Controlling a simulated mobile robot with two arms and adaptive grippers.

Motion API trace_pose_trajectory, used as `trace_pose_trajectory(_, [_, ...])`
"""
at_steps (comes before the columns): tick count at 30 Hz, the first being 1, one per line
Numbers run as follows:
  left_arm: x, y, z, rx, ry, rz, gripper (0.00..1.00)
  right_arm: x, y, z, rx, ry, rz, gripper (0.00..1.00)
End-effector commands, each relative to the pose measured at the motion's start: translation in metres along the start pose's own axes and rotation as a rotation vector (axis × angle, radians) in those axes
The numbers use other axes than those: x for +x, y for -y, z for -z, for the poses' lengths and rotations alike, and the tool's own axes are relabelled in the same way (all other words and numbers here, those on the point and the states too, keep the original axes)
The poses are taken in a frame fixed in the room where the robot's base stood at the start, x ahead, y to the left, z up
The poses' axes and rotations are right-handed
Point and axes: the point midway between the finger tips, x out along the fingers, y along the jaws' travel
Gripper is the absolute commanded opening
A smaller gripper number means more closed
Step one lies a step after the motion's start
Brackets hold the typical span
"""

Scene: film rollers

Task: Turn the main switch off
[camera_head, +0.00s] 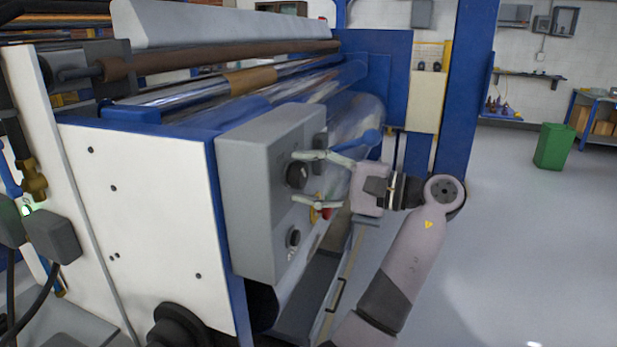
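A grey control box (258,205) is fixed to the end of the machine. On its face are an upper dark round knob (297,175), a lower dark round knob (293,237) and a red-and-yellow control (321,209), partly hidden by a finger. No label is readable, so I cannot tell from markings which is the main switch. My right gripper is out of view.
Rollers (220,60) run along the machine behind the box. A blue post (466,90) stands behind my arm. A green bin (553,146) and a blue shelf stand far right. The grey floor (520,250) on the right is clear.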

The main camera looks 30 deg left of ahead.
Motion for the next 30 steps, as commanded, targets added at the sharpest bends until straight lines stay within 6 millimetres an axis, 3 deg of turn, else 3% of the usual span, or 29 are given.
trace_pose_trajectory(13, [-0.004, 0.001, 0.0, 0.002, -0.001, 0.001, 0.62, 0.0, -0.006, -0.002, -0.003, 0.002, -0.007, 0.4])
trace_pose_trajectory(24, [-0.06, 0.001, 0.0, 0.001, -0.002, 0.001, 0.62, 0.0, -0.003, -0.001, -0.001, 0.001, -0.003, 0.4])
trace_pose_trajectory(30, [-0.075, 0.0, 0.0, 0.0, -0.001, 0.001, 0.62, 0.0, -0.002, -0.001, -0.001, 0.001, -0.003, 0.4])
